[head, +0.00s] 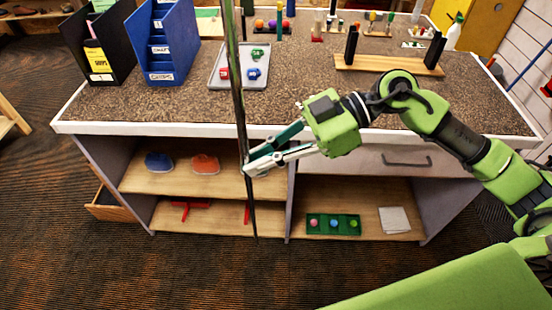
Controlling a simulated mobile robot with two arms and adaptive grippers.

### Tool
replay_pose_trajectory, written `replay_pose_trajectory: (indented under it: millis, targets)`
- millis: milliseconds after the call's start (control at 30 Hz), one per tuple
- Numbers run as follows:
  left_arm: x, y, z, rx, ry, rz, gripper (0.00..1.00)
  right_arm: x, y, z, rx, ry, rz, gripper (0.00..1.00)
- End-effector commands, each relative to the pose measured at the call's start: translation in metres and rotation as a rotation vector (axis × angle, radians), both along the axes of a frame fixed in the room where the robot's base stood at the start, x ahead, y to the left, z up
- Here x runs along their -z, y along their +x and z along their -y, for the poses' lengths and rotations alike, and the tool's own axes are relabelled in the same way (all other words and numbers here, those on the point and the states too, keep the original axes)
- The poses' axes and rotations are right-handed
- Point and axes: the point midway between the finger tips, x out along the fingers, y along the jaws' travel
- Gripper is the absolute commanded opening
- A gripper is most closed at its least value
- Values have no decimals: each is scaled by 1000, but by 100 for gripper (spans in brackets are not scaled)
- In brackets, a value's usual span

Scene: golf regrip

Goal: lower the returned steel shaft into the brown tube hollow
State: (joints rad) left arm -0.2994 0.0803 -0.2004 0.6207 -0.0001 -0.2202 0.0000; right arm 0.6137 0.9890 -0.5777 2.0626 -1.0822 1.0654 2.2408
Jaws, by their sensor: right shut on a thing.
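The steel shaft (238,100) is a long, thin, dark grey rod. It stands nearly upright, leaning slightly, in front of the workbench. Its top runs out of the picture and its lower end hangs near the bottom shelf, apparently clear of the floor. My right gripper (247,166) reaches in from the right and is shut on the shaft at about the height of the upper shelf. I cannot make out a brown tube in this view. My left gripper is not in view.
The speckled workbench (310,105) has a pale front edge close behind the shaft. On it are a black holder (98,45), a blue holder (160,45), a grey tray (222,78) and a wooden stand (385,66) with black posts. Open carpet (110,265) lies in front.

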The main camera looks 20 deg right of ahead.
Motion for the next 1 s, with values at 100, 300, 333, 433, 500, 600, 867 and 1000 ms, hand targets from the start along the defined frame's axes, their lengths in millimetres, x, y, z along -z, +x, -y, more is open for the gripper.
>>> replay_pose_trajectory:
  millis: [100, 300, 333, 433, 500, 600, 867, 1000]
  targets:
    - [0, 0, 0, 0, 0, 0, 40, -5, 0, -8, -41, 2, 2, 0]
    - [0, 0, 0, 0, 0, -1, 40, -4, 3, -15, -89, 0, 1, 0]
    - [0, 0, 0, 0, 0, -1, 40, -2, 5, -16, -98, 1, 0, 0]
    - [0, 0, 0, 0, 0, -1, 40, 4, 10, -23, -157, 2, 0, 0]
    - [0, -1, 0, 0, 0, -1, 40, 10, 16, -27, -202, 3, -1, 0]
    - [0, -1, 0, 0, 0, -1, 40, 19, 22, -35, -276, 2, -1, 0]
    - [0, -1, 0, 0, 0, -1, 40, 37, 36, -48, -414, 1, 1, 0]
    - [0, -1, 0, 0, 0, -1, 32, 42, 39, -51, -451, -1, 0, 0]
